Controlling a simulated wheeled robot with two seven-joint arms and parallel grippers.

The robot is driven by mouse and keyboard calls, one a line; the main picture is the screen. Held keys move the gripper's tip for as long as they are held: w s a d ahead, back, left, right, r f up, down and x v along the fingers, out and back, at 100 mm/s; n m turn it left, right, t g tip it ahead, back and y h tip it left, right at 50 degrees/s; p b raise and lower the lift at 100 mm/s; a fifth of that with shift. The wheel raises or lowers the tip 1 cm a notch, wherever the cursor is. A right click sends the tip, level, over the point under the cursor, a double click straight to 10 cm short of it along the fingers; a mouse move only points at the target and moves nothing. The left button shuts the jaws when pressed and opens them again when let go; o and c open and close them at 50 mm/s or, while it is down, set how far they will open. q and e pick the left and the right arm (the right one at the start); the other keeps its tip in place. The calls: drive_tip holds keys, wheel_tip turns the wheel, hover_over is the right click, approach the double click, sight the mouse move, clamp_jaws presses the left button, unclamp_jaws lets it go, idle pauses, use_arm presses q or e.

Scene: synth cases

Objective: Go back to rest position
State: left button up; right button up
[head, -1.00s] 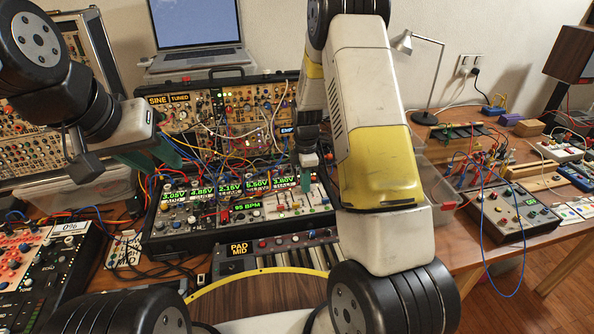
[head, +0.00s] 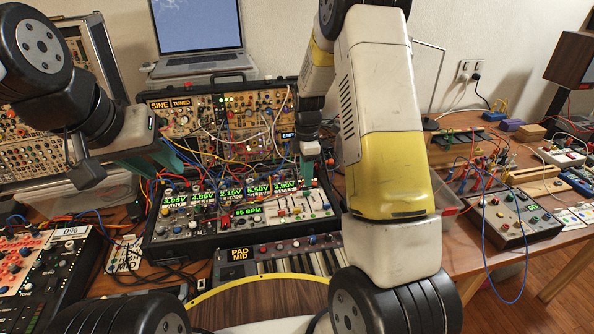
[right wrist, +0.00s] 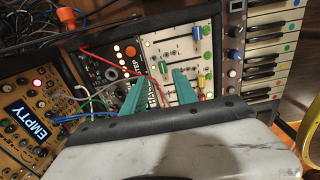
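My left gripper (head: 172,178) hangs over the left part of the modular synth case (head: 255,232), its teal fingers apart with nothing seen between them. My right gripper (head: 306,178) is above the right part of the same case, near the sliders. In the right wrist view its two teal fingers (right wrist: 158,80) are spread and empty over the white slider panel. I cannot tell how close the tips are to the panel. My right upper arm and forearm cross the middle of the head view and hide part of the table.
Patch cables (head: 245,145) hang in front of the upright rack panels. A laptop (head: 197,25) stands behind. A keyboard (head: 290,262) lies in front, a mixer (head: 35,262) at left. A grey box with knobs (head: 510,215) and wooden blocks stand at right.

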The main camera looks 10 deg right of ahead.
drive_tip(key=shift+r, duration=1.1)
drive_tip(key=shift+r, duration=0.25)
drive_tip(key=s+r+m+t+y, duration=0.1)
drive_tip(key=s+r+m, duration=0.35)
drive_tip(key=r, duration=0.35)
drive_tip(key=s+r+m+t, duration=0.2)
drive_tip(key=s+r+m, duration=0.3)
drive_tip(key=r, duration=0.4)
drive_tip(key=s+r+m+t, duration=0.1)
drive_tip(key=s+m, duration=0.1)
drive_tip(key=s, duration=0.3)
drive_tip(key=s+a+r+m+t, duration=0.1)
drive_tip(key=s+r+m, duration=0.1)
drive_tip(key=s, duration=0.4)
drive_tip(key=s+a+r+m+t+y, duration=0.1)
drive_tip(key=s+r+m, duration=0.1)
drive_tip(key=s+m, duration=0.2)
drive_tip(key=shift+s+r, duration=0.25)
drive_tip(key=shift+s, duration=0.95)
